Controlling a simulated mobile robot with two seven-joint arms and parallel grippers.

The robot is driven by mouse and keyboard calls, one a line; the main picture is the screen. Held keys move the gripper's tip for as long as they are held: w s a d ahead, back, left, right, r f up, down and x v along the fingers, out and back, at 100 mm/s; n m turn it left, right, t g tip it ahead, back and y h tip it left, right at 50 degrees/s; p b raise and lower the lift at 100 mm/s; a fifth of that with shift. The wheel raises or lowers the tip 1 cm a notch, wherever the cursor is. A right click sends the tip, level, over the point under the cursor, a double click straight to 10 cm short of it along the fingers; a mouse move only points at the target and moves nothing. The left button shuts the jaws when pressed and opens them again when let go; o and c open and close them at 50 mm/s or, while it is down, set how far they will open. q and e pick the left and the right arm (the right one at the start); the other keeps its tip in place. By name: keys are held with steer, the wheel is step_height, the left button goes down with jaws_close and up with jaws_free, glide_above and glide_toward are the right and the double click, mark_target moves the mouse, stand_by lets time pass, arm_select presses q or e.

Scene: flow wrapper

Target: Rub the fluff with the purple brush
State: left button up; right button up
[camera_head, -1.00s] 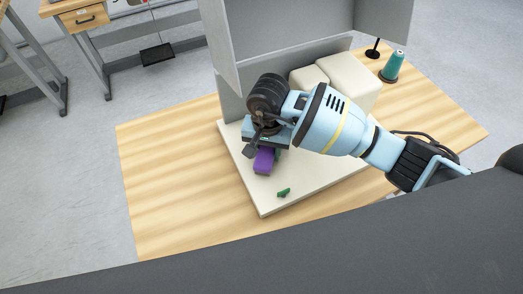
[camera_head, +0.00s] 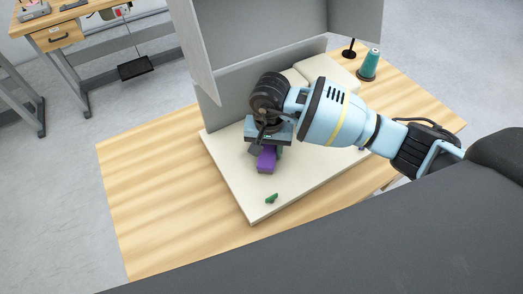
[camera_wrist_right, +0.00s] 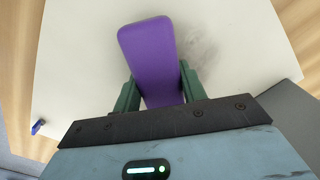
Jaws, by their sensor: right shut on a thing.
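My right gripper (camera_head: 267,146) is over the cream board and shut on the purple brush (camera_head: 266,160). In the right wrist view the brush (camera_wrist_right: 150,62) sits between the green fingers of the gripper (camera_wrist_right: 160,88) and points away from the wrist, over the board. A faint grey smudge of fluff (camera_wrist_right: 205,38) lies on the board just right of the brush's far end. I cannot tell whether the brush touches the board. The fluff is not clear in the head view. My left gripper is not in view.
The cream board (camera_head: 235,187) lies on a wooden table (camera_head: 150,200). A small green piece (camera_head: 271,198) lies near its front corner. Grey panels (camera_head: 260,85) and cream blocks (camera_head: 330,75) stand behind. A teal spool (camera_head: 368,66) is at the back right. The table's left side is clear.

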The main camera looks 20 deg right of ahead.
steer(key=shift+w+d, duration=0.1)
steer(key=shift+d, duration=0.45)
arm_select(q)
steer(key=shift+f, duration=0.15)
arm_select(e)
steer(key=shift+f, duration=0.1)
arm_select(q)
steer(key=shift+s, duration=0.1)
arm_select(e)
steer(key=shift+w, duration=0.1)
steer(key=shift+w+a+b, duration=0.15)
steer(key=shift+w+b, duration=0.35)
steer(key=shift+w, duration=0.3)
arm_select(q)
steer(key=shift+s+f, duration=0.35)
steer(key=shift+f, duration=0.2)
arm_select(e)
steer(key=shift+s+a, duration=0.2)
steer(key=shift+a, duration=0.95)
steer(key=shift+s+a, duration=0.2)
steer(key=shift+a, duration=0.6)
